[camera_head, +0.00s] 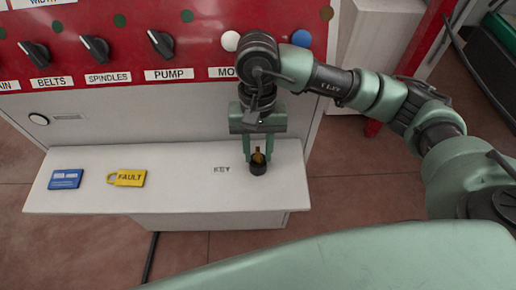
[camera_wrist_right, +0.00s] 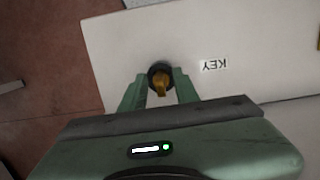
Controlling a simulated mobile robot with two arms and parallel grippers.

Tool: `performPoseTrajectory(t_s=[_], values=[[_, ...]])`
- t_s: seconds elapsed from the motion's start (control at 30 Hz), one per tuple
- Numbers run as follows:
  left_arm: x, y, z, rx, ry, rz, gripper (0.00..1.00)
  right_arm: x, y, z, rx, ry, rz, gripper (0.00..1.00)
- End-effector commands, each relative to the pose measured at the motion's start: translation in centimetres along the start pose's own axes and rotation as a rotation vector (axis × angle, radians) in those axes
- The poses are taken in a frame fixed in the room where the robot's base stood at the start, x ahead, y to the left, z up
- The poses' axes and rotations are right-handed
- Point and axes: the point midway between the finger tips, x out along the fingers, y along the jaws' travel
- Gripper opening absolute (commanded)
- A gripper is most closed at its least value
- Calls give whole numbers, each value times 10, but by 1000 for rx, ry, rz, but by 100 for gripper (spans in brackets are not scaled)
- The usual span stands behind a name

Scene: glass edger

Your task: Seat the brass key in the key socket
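The brass key (camera_head: 258,156) stands upright at the black round key socket (camera_head: 258,169), near the right end of the white shelf. Its lower end is at the socket's mouth; I cannot tell how deep it sits. In the right wrist view the key (camera_wrist_right: 160,84) overlaps the dark ring of the socket (camera_wrist_right: 154,69). My right gripper (camera_head: 258,156) points down over the socket, one finger on each side of the key. Gaps show between the fingers and the key, so it looks open. My left gripper is not in view.
The white shelf (camera_head: 200,196) carries a KEY label (camera_head: 222,169), a yellow FAULT tag (camera_head: 127,178) and a blue tag (camera_head: 66,179). Behind it rises the red panel with black knobs (camera_head: 160,43). The shelf's right edge is close to the socket.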

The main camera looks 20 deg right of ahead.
Motion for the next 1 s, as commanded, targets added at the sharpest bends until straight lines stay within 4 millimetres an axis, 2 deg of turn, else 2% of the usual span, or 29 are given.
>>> performPoseTrajectory(t_s=[0.27, 0.33, 0.53, 0.7, 0.9, 1.0], values=[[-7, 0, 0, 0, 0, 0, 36, -5, 0, 1, 0, -1, 0, 31], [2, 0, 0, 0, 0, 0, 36, -10, -1, -1, 0, 4, -3, 31], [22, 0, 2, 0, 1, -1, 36, -51, -1, -1, -2, 8, -5, 31], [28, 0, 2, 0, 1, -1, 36, -88, 0, -1, 1, 7, -2, 31], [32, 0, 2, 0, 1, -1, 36, -113, 0, 0, 1, 4, -1, 31], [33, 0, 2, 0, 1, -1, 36, -120, 0, 0, 0, 2, 0, 31]])
